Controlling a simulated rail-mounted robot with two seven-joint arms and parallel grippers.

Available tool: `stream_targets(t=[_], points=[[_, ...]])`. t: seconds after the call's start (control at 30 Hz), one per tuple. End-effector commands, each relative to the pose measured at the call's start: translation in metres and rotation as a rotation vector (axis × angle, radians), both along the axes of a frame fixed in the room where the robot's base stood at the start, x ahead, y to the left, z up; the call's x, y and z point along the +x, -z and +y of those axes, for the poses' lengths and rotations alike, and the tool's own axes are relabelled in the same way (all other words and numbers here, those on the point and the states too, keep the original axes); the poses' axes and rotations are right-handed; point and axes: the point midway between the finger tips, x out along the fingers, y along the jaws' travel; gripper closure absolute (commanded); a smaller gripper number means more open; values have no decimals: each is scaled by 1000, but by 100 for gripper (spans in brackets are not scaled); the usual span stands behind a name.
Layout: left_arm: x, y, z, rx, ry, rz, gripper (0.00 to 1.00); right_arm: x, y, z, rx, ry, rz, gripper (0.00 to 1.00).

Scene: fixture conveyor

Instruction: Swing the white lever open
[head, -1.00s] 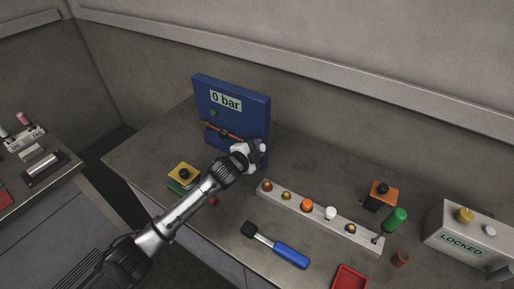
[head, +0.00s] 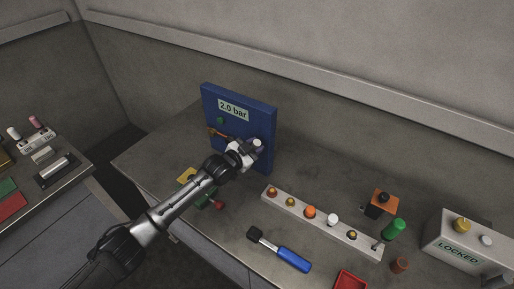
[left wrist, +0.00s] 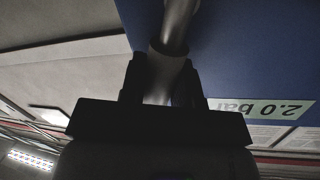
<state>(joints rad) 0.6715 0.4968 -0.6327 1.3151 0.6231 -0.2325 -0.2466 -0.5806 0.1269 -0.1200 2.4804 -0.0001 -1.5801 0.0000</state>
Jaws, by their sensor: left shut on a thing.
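The blue panel (head: 262,112) stands upright on the bench with a display (head: 233,110) reading "2.0 bar". My left gripper (head: 250,148) is at the panel's right side, shut on the white lever. The lever's pale end (head: 257,142) shows just beyond the fingers in the head view. In the left wrist view the lever (left wrist: 177,28) runs out from between the dark fingers (left wrist: 160,85) against the blue face. My gripper hides the lever's pivot and much of its length. My right gripper is not in view.
A copper-coloured handle (head: 218,133) and a green knob (head: 220,121) are on the panel. A grey strip with several knobs (head: 310,212), a blue-handled tool (head: 292,259) and an orange box (head: 384,200) lie to the right. A grey box reads "LOCKED" (head: 457,252).

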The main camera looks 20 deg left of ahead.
Motion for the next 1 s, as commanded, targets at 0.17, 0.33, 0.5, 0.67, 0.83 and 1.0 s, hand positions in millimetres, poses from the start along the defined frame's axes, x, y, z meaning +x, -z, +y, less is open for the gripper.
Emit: stream_targets(t=[0.17, 0.33, 0.5, 0.67, 0.83, 1.0], points=[[2, 0, 7, -136, 0, 26, 100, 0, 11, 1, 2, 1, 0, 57], [3, -1, 12, -239, 0, 49, 100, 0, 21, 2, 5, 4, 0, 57], [4, -2, 17, -311, -1, 63, 100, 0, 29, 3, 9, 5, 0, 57], [4, -3, 19, -350, -1, 72, 100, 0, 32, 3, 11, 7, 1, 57], [4, -4, 20, -370, -1, 77, 100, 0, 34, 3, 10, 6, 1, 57], [4, -4, 20, -376, -1, 79, 100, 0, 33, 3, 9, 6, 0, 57]])
